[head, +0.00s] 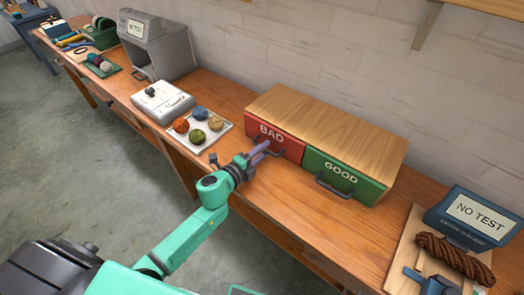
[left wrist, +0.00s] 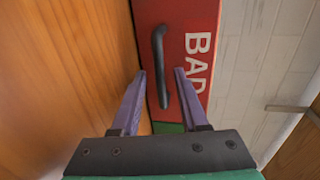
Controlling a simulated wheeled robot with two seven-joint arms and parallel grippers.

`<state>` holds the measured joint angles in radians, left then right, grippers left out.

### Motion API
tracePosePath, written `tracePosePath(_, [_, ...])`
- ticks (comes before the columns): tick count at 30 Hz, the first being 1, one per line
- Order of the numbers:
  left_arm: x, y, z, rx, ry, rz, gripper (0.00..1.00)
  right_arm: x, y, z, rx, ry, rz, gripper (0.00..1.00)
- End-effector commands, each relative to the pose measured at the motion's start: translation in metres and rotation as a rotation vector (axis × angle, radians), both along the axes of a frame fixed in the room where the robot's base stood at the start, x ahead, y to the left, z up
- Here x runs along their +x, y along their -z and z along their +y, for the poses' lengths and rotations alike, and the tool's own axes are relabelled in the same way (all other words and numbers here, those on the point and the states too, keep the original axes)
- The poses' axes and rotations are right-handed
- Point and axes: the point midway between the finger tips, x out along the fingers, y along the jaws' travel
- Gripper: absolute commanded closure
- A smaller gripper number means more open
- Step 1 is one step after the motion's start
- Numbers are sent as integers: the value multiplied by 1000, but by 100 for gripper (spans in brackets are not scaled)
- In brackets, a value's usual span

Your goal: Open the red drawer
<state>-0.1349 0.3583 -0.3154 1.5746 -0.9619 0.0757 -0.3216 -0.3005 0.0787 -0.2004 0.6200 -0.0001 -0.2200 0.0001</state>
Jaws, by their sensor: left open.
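The red drawer (head: 290,149), marked "BAD", is the left drawer of a wooden-topped box (head: 325,120) on the bench and looks shut. It fills the upper middle of the left wrist view (left wrist: 196,85). Its dark bar handle (left wrist: 159,65) stands out from the front. My left gripper (head: 264,149) is at this front, with its purple fingers open. In the left wrist view the fingertips (left wrist: 160,72) lie on either side of the handle's lower part, with gaps visible. I cannot tell how deep the handle sits between them. My right gripper is not in view.
The green drawer (head: 343,179), marked "GOOD", sits right beside the red one. A white tray with several yarn balls (head: 197,129) lies to the left. A "NO TEST" gauge (head: 474,219) and brown skein (head: 455,257) are at the right. Bench space before the drawers is clear.

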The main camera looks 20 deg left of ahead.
Motion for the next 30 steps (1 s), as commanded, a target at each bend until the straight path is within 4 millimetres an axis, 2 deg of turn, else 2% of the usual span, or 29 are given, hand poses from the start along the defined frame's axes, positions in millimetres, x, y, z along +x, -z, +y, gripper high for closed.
tracePosePath(2, [0,0,0,0,0,0,56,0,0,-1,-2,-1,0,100])
tracePosePath(3, [0,0,0,0,0,0,64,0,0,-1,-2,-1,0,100])
tracePosePath(6, [0,0,0,0,0,0,100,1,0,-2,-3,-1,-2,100])
tracePosePath(30, [-1,0,1,0,-1,1,100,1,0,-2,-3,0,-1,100])
